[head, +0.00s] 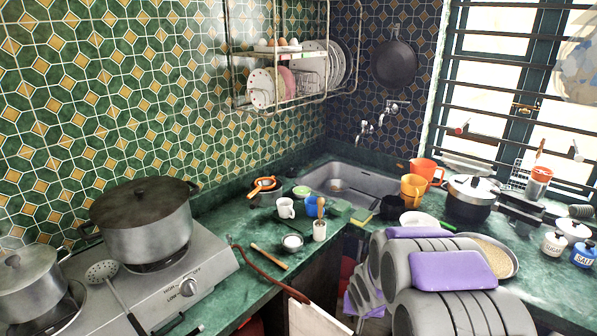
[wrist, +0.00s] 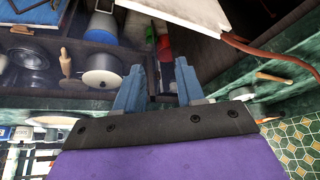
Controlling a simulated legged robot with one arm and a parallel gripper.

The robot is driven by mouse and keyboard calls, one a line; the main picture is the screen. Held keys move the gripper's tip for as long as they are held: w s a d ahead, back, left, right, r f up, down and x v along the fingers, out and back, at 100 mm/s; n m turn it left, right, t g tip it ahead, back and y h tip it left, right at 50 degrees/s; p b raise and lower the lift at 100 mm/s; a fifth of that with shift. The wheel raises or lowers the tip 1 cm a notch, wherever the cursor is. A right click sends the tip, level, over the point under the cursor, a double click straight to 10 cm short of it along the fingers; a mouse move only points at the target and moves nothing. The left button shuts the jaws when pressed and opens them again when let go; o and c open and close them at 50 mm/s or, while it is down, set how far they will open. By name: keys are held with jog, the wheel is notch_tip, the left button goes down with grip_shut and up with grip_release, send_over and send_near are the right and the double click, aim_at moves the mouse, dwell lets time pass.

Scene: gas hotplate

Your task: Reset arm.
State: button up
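My arm, grey with purple panels (head: 450,275), is folded at the lower right of the head view, in front of the counter. My gripper (wrist: 159,82) shows in the wrist view with its two blue fingers apart. Nothing is between them. The wrist picture appears upside down, with shelves and cookware beyond the fingers. In the head view the fingertips cannot be made out behind the arm. The gas hotplate (head: 215,262) is at the lower left, its knob marked high. A large lidded pot (head: 145,232) and a smaller pot (head: 25,285) stand on it.
The green counter (head: 222,218) holds a white mug (head: 286,208), a wooden stick (head: 269,257) and a sink (head: 350,183). A shallow pan (head: 492,256) and a black pot (head: 470,203) stand behind my arm. A white panel (wrist: 195,12) and red cord (wrist: 262,50) lie close to my gripper.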

jog(key=s+d+r+g, duration=0.1)
jog(key=s+r, duration=0.4)
jog(key=s, duration=0.2)
jog(key=s+d+r+g, duration=0.15)
jog(key=s+r, duration=0.25)
jog(key=s, duration=0.4)
jog(key=s+a+r+g, duration=0.1)
jog(key=s+r, duration=0.1)
jog(key=s, duration=0.6)
jog(key=s+a+r+n+g, duration=0.1)
jog(key=s+a+r+g, duration=0.1)
jog(key=s, duration=0.5)
jog(key=s+a+r+g, duration=0.1)
jog(key=s+r, duration=0.1)
jog(key=s, duration=0.6)
jog(key=shift+s+a+r+n+y, duration=0.3)
jog(key=shift+s+a+r+n, duration=0.05)
jog(key=shift+a+r+n, duration=0.05)
jog(key=shift+g, duration=0.25)
